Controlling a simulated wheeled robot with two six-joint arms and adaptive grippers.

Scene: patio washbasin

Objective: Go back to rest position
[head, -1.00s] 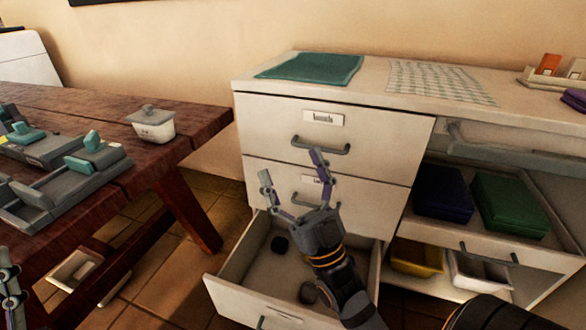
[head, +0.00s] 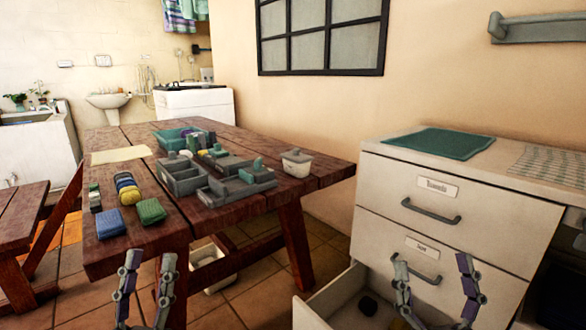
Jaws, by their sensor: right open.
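My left gripper (head: 147,260) stands at the bottom left of the head view, fingers pointing up and spread apart. It appears empty, in front of the wooden table (head: 245,215). My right gripper (head: 434,262) is at the bottom right, fingers up and wide apart, with nothing between them. It shows in front of the white drawer cabinet (head: 375,215). The bottom drawer (head: 318,302) is pulled out, with a small dark object (head: 368,306) inside. My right gripper's fingers partly cover the cabinet front and the drawer.
The table holds grey trays (head: 190,178), a lidded white container (head: 296,163), a blue sponge (head: 110,224) and a green sponge (head: 150,211). A teal cloth (head: 440,143) lies on the cabinet top. A bench (head: 20,210) stands left. Tiled floor shows between table and cabinet.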

